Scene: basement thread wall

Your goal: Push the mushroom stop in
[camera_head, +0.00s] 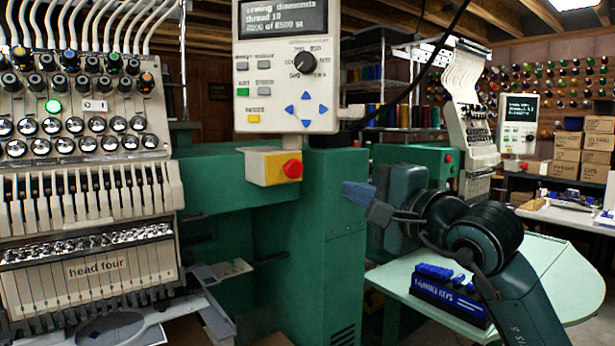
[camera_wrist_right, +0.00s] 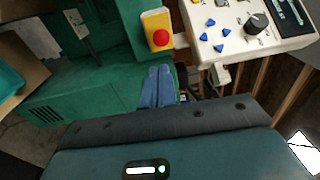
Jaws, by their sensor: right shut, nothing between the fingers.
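The red mushroom stop (camera_head: 292,169) sticks out of the right side of a yellow and white box (camera_head: 262,165) on the green machine, below the control panel. It also shows in the right wrist view (camera_wrist_right: 160,38), on the yellow box face above my fingertips. My right gripper (camera_head: 357,192) is shut and empty, with blue fingers. In the head view it is right of the stop and a little lower, apart from it. In the right wrist view my right gripper (camera_wrist_right: 157,73) points toward the stop with a gap between. My left gripper is not in view.
The control panel (camera_head: 286,66) with screen, knob and blue arrow buttons hangs above the stop. The green machine column (camera_head: 330,250) stands below right. The embroidery head (camera_head: 85,200) is at left. A pale table (camera_head: 555,270) holds a blue box of tools (camera_head: 450,300).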

